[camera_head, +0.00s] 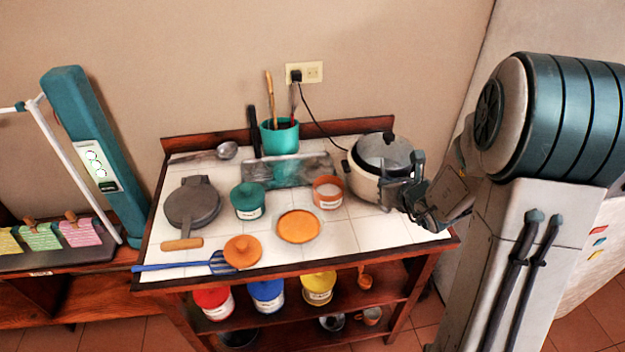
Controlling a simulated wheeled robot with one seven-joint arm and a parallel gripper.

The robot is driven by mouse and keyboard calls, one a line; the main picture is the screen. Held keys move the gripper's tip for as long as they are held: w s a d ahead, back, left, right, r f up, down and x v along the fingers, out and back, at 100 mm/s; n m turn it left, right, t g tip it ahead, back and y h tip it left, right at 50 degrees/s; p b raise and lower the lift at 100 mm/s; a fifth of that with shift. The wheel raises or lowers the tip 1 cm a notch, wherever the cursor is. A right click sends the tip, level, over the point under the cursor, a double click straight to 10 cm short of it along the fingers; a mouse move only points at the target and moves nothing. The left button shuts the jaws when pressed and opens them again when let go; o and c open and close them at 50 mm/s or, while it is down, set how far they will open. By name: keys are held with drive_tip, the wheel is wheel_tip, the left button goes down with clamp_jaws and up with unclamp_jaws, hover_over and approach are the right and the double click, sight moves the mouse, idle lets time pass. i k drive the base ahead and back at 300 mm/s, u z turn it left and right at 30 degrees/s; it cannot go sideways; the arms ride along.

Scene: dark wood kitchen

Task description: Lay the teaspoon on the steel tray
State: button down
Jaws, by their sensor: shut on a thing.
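The steel tray (312,171) is a flat, streaky grey rectangle at the back middle of the tiled worktop, in front of the teal pot. My gripper (398,193) is at the right of the worktop, in front of the rice cooker and right of the tray. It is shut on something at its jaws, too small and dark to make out. I cannot make out the teaspoon in this view; my gripper and wrist hide part of the area by the cooker.
An orange-brown tub (328,193), a teal tub (248,202), an orange disc (299,227) and a dark round pan (192,205) stand nearby. A teal utensil pot (280,138) and a ladle (226,151) are behind.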

sight(279, 169)
drive_tip(key=k, duration=0.6)
drive_tip(key=u, duration=0.65)
drive_tip(key=i, duration=1.35)
drive_tip(key=z, duration=0.2)
